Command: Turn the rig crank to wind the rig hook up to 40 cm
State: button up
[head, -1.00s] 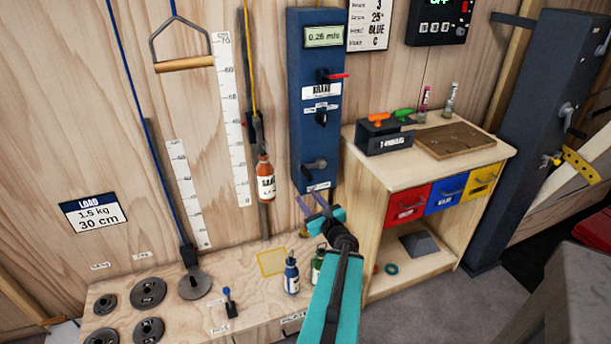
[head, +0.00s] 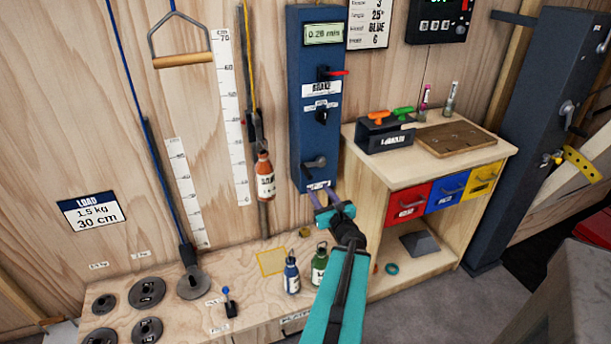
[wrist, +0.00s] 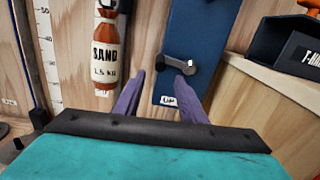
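The blue rig panel (head: 312,130) on the wall carries the grey rig crank (head: 315,163) near its bottom. The orange-brown sand bottle (head: 265,177), labelled 1.5 kg, hangs by the yellow cord left of the panel, beside the white scale (head: 236,140). The hook itself is not clear.
The wooden cabinet (head: 370,205) with red, blue and yellow drawers stands right of the panel. A blue bottle (head: 291,273) and a green bottle (head: 318,266) stand on the low platform below my gripper. A red-handled brake lever (head: 335,73) sits higher on the panel.

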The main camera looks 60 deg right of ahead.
aim_at(305, 172)
jog(key=shift+b+x, duration=1.15)
jog(key=shift+b, duration=2.9)
jog(key=shift+b+x, duration=0.45)
jog(key=shift+x, duration=5.1)
grip_shut()
